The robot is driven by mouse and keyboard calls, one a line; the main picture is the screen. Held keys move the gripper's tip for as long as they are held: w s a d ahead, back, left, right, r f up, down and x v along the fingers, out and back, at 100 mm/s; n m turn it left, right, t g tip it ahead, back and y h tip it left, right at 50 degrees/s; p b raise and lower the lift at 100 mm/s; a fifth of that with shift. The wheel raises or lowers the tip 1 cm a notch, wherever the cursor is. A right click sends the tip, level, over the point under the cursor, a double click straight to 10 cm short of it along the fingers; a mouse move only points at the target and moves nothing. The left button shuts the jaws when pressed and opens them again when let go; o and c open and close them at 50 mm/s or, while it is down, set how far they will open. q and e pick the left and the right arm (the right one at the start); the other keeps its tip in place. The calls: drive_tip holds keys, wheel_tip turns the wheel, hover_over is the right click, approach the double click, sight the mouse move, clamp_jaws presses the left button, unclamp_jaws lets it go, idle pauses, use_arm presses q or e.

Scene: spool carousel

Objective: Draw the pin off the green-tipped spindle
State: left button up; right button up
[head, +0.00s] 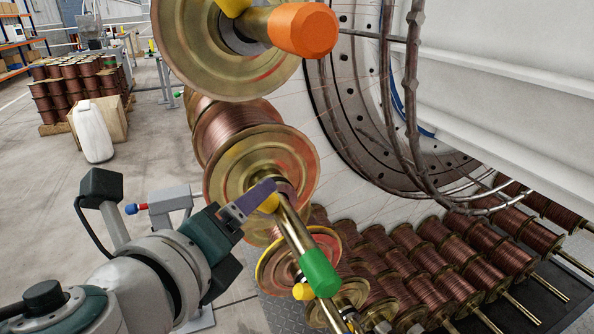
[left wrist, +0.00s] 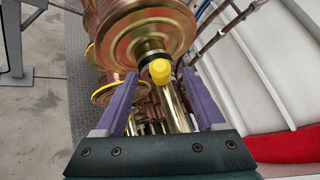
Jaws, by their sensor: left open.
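The green-tipped spindle (head: 292,228) is a brass rod ending in a green cap (head: 319,273). It carries a copper-wound spool with a brass flange (head: 240,170). A yellow pin (head: 269,204) sits at the spindle close to the flange; it shows as a yellow knob (left wrist: 160,71) in the left wrist view. My left gripper (head: 263,194) is open, its purple fingers at the pin. In the left wrist view its fingertips (left wrist: 160,76) stand on either side of pin and rod, apparently with gaps. The green cap is hidden there. My right gripper is not in view.
An orange-tipped spindle (head: 303,29) with its spool is above. Below are another spool (head: 290,262) with a yellow pin (head: 303,291) and rows of copper spools (head: 430,260). A white machine housing (head: 490,90) stands at right.

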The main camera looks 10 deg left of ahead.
sight(274, 205)
use_arm(q)
drive_tip(key=shift+x, duration=1.45)
drive_tip(key=shift+c, duration=0.3)
clamp_jaws()
